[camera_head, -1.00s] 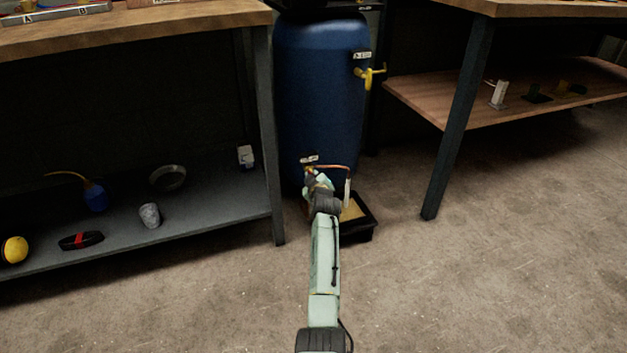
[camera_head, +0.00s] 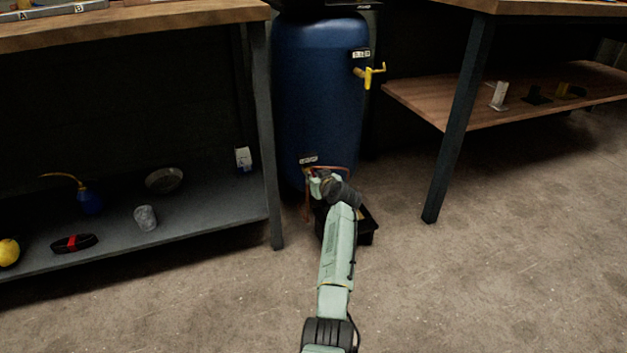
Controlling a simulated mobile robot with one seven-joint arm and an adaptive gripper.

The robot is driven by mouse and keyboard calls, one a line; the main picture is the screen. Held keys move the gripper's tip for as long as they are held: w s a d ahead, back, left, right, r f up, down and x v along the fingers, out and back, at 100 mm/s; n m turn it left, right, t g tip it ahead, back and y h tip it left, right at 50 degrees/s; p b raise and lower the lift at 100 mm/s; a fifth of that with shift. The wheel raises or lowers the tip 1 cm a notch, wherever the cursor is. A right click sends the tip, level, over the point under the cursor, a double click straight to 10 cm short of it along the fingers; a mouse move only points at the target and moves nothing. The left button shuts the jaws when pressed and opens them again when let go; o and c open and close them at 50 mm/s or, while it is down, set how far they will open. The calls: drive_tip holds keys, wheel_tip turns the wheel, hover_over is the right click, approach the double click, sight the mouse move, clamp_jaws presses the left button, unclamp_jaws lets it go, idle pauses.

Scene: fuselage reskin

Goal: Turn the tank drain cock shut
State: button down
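The blue tank (camera_head: 320,95) stands upright between two benches. A small label (camera_head: 308,159) is on its lower front, and the drain cock is just below, too small and too covered by my gripper and wrist to make out its handle or its setting. My gripper (camera_head: 311,178) is at the tank's foot, at or very close to the cock. Its fingers are small and mostly hidden, so I cannot tell whether they are open or touching. Thin copper-coloured tubing (camera_head: 340,168) shows around my wrist. A black tray (camera_head: 366,225) lies below, partly behind my arm.
A yellow lever tap (camera_head: 370,74) sticks out from the tank's upper right. The left bench's grey shelf (camera_head: 200,212) holds several small items. The right bench's leg (camera_head: 460,120) and wooden shelf (camera_head: 430,103) flank the tank. The floor in front is clear.

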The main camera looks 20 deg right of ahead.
idle(0.4)
drive_tip(key=c, duration=1.7)
unclamp_jaws()
wheel_tip(320, 180, up, 10)
